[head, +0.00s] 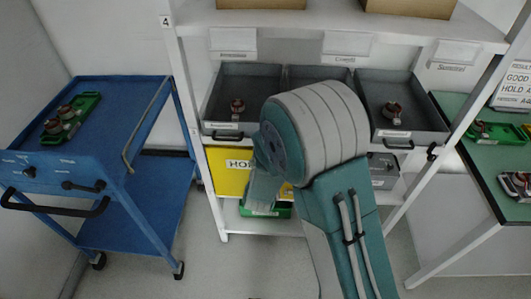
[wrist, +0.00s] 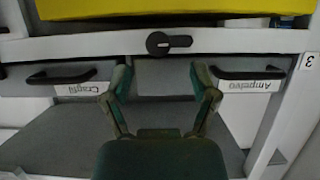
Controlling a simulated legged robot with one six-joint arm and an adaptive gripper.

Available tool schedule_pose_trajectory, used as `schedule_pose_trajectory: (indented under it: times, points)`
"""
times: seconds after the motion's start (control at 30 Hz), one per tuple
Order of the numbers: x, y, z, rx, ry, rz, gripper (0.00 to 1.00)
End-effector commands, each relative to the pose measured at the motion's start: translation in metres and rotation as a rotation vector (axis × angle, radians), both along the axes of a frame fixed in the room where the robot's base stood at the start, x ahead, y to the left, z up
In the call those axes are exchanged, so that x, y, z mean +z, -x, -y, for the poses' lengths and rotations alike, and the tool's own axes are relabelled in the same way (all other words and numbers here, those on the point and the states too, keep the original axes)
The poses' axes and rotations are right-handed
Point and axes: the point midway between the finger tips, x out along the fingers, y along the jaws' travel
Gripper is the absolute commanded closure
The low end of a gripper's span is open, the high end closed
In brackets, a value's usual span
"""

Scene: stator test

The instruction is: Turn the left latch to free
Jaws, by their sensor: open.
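A dark latch (wrist: 168,42) with a round pivot and a short lever sits on a white rail (wrist: 90,45) in the wrist view. Its lever lies along the rail, pointing to the picture's right. My gripper (wrist: 163,82) is open and empty. Its two green fingers are spread below the latch in the picture, apart from it, with the latch roughly centred between them. In the head view my arm covers this part of the rail and my gripper is hidden. Another dark latch (head: 432,150) shows at the shelf's right side.
Bin handles (wrist: 61,77) and (wrist: 250,73) flank my fingers, with upside-down labels. A blue trolley (head: 150,205) stands left, a green-topped table (head: 500,165) right. Floor shows between trolley and shelf.

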Motion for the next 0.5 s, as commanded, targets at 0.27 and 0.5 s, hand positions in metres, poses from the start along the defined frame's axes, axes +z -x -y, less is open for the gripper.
schedule_pose_trajectory:
  times: [0.27,0.5]
  points:
    - [0.017,0.043,-0.003,0.002,0.000,0.000,0.24]
    - [0.020,0.050,-0.003,-0.001,0.001,-0.001,0.24]
